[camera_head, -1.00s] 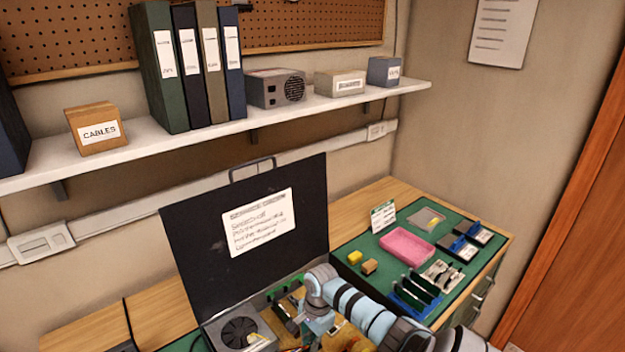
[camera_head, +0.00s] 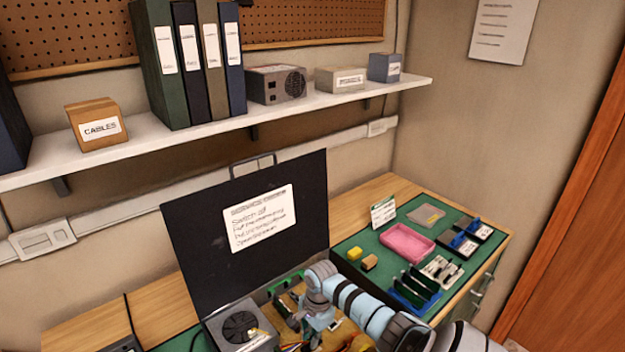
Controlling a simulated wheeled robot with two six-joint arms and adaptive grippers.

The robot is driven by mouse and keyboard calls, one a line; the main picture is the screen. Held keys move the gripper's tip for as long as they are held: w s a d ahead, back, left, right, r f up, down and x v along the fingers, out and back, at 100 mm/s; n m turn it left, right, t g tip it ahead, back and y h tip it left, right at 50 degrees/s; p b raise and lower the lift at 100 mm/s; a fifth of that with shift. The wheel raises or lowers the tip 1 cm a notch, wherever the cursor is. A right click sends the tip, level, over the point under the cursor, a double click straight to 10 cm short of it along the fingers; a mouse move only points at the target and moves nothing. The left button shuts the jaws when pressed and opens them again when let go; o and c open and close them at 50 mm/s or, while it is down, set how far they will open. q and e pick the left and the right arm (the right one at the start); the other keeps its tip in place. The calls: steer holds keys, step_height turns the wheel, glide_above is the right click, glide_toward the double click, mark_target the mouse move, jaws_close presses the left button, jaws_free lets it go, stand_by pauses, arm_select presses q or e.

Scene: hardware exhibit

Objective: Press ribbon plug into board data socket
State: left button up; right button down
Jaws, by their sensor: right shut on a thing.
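The open case (camera_head: 245,205) has its black lid raised, with a white printed sheet on it. Inside, the board (camera_head: 345,330) shows as a tan surface, partly covered by my right arm. My right gripper (camera_head: 314,338) reaches down over the board near the bottom edge of the picture. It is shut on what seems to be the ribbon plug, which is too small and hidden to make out. The data socket cannot be told apart either, so I cannot tell whether plug and socket touch. My left gripper is out of view.
A grey power supply with a fan (camera_head: 240,328) sits in the case left of my gripper. Loose coloured wires (camera_head: 357,343) lie to its right. A green mat (camera_head: 375,250) holds a pink tray (camera_head: 407,243), small blocks and blue racks. A shelf (camera_head: 210,128) runs above.

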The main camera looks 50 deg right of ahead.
steer(key=shift+s+f, duration=0.15)
steer(key=c, duration=1.7)
jaws_free()
steer(key=shift+s+a, duration=0.1)
steer(key=shift+o, duration=0.2)
steer(key=shift+w, duration=0.25)
steer(key=o, duration=0.4)
steer(key=shift+c, duration=0.2)
steer(key=shift+r+p, duration=0.7)
steer(key=shift+p, duration=0.3)
